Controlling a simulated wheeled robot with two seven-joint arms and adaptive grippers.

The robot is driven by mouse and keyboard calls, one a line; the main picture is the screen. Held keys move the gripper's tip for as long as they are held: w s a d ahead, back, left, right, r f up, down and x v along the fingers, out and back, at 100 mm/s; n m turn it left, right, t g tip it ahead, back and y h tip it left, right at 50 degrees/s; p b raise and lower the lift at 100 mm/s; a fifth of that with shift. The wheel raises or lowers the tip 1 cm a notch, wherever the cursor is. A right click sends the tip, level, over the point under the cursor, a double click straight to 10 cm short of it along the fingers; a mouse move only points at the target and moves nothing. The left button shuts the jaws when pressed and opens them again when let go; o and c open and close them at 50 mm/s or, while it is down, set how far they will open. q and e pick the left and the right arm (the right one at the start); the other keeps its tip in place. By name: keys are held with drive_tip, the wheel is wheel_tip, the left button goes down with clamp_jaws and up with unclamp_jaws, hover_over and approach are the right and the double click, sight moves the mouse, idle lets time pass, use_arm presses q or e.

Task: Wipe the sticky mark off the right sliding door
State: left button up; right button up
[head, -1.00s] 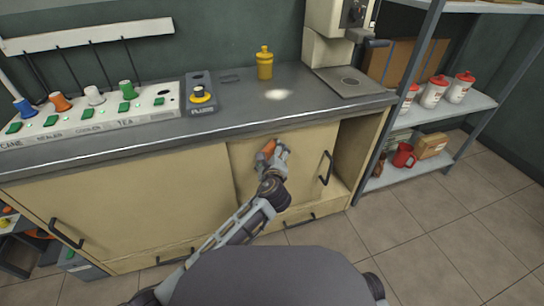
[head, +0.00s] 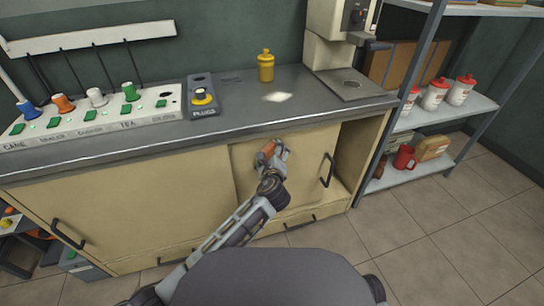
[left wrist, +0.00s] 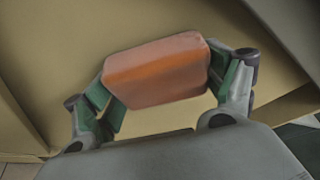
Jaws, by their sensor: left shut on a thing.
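The right sliding door (head: 305,165) is a tan panel of the cabinet under the counter, with a black handle (head: 327,170) near its right edge. My left gripper (head: 270,151) is at the upper left part of this door. It is shut on an orange sponge-like block (left wrist: 155,70), held between green finger pads in the left wrist view. The block is at or very near the door face; I cannot tell if it touches. No sticky mark shows; the gripper and block hide part of the door. My right gripper is not in view.
The counter (head: 235,120) overhangs the door. To the door's right is an open cabinet bay (head: 355,150), then a metal shelf rack (head: 440,112) with bottles and a red mug (head: 404,158). The left sliding door (head: 130,205) is closed. Tiled floor (head: 440,230) is clear at right.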

use_arm(q)
drive_tip(key=shift+d, duration=0.15)
drive_tip(key=shift+w+d, duration=0.3)
drive_tip(key=shift+d, duration=0.65)
drive_tip(key=shift+w+d, duration=0.25)
drive_tip(key=shift+d, duration=0.65)
drive_tip(key=shift+w+a+p, duration=0.1)
drive_tip(key=shift+p, duration=0.55)
drive_tip(key=shift+a, duration=0.15)
drive_tip(key=shift+s+a+p, duration=0.35)
drive_tip(key=shift+a+p, duration=0.5)
drive_tip(key=shift+a, duration=0.05)
drive_tip(key=shift+s+a+p, duration=0.3)
drive_tip(key=shift+a+p, duration=0.55)
drive_tip(key=shift+s, duration=0.1)
